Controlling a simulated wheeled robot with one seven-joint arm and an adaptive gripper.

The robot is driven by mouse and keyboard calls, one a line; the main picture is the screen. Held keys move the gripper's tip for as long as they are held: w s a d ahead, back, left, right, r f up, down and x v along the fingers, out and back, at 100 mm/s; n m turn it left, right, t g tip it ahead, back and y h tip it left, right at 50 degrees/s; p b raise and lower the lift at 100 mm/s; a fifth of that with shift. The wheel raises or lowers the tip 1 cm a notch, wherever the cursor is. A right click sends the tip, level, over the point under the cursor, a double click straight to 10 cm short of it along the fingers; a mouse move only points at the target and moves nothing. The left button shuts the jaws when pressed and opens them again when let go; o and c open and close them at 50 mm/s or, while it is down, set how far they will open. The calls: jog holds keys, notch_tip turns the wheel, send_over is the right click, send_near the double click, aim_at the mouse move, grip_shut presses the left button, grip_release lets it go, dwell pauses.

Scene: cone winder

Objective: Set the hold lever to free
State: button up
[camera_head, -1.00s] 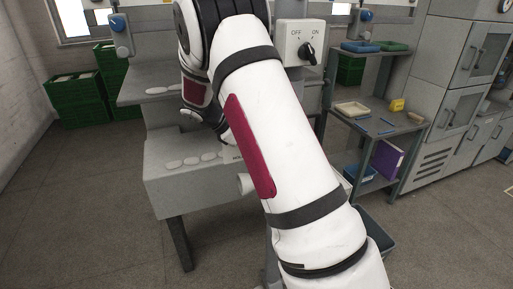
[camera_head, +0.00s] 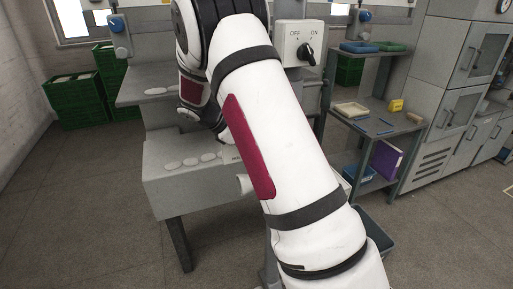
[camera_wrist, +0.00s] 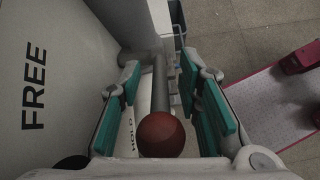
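The hold lever shows in the wrist view as a grey rod (camera_wrist: 160,88) ending in a dark red ball knob (camera_wrist: 161,134). My gripper (camera_wrist: 160,74) has its two teal-padded fingers apart, one on each side of the rod. Gaps show between the pads and the rod. The word FREE (camera_wrist: 34,87) is printed on the pale panel at the left. A HOLD label (camera_wrist: 127,139) shows beside the lever, partly covered by the left finger. In the head view my arm hides the lever and my gripper.
The grey winder's front housing (camera_head: 180,185) stands behind my arm. An OFF/ON switch box (camera_head: 298,45) is at the upper right of my arm. A shelf cart (camera_head: 385,125) with trays stands farther right. Green crates (camera_head: 80,100) are at the back left. Floor is open at the left.

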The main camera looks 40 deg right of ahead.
jog(key=v, duration=1.1)
jog(key=shift+a, duration=0.15)
